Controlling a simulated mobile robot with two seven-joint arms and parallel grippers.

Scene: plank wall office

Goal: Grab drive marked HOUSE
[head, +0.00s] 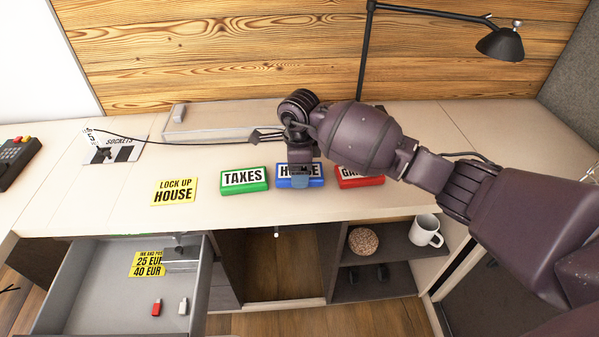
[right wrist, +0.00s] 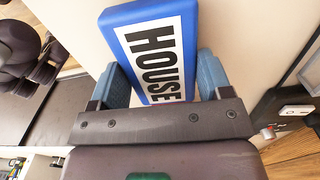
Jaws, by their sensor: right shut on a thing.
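The blue drive marked HOUSE (head: 316,183) lies on the desk between the green TAXES drive (head: 243,180) and a red drive (head: 359,177) whose label is partly covered. My right gripper (head: 300,179) reaches down over it and hides the middle of its label. In the right wrist view the HOUSE drive (right wrist: 154,50) sits between the two blue-grey fingers of my right gripper (right wrist: 164,80), which is shut on its sides. I cannot tell whether the drive is lifted off the desk. My left gripper is not in view.
A yellow LOCK UP HOUSE card (head: 174,191) lies left of the drives. An open drawer (head: 95,300) below holds small red and white sticks and a yellow card. A black lamp (head: 500,44) stands behind my right arm. A white mug (head: 426,230) is on a shelf below.

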